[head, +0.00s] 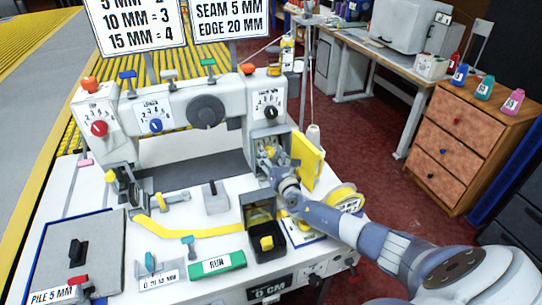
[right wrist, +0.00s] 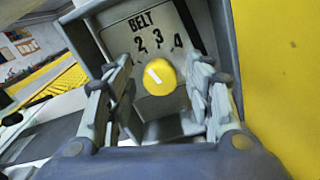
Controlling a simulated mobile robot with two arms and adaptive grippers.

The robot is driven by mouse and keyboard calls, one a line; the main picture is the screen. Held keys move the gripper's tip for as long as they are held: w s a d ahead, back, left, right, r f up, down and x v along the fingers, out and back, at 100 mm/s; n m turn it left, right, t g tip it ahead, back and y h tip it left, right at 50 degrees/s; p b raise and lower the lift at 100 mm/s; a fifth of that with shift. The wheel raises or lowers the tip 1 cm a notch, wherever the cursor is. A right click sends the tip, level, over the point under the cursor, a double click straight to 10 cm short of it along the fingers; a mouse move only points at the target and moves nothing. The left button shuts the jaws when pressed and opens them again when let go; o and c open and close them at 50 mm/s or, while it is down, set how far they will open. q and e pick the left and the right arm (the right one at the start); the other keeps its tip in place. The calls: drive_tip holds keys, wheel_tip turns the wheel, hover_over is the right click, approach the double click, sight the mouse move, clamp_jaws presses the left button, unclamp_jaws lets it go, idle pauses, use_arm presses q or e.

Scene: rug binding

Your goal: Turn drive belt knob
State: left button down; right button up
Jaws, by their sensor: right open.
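The drive belt knob (right wrist: 158,77) is a round yellow knob with a white mark, on a grey panel marked BELT (right wrist: 142,22) with 2, 3 and 4 around it. The white mark lies tilted to the upper left, roughly toward the 2. My right gripper (right wrist: 160,105) is open, its fingers on either side of the knob; I cannot tell whether they touch it. My left gripper is not in view.
A yellow door (head: 309,160) stands open just right of the recess. Signs (head: 230,18) above read 5 MM = 2 and SEAM 5 MM. A card (head: 55,293) reads PILE 5 MM.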

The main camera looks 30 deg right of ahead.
drive_tip(key=c, duration=1.1)
drive_tip(key=shift+o, duration=0.2)
drive_tip(key=shift+f, duration=0.1)
drive_tip(key=m+b, duration=0.2)
drive_tip(key=b, duration=0.1)
drive_tip(key=shift+f+m+b, duration=0.15)
drive_tip(key=shift+m+b, duration=0.2)
drive_tip(key=shift+m, duration=0.05)
drive_tip(key=m+b, duration=0.2)
drive_tip(key=shift+m, duration=0.3)
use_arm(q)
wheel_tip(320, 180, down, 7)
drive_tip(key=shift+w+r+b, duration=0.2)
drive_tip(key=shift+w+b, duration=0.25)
use_arm(e)
drive_tip(key=shift+r+m, duration=0.2)
drive_tip(key=shift+m, duration=0.4)
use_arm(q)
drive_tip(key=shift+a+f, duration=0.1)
use_arm(e)
drive_tip(key=shift+d, duration=0.1)
drive_tip(key=o, duration=1.1)
drive_tip(key=shift+c, duration=0.2)
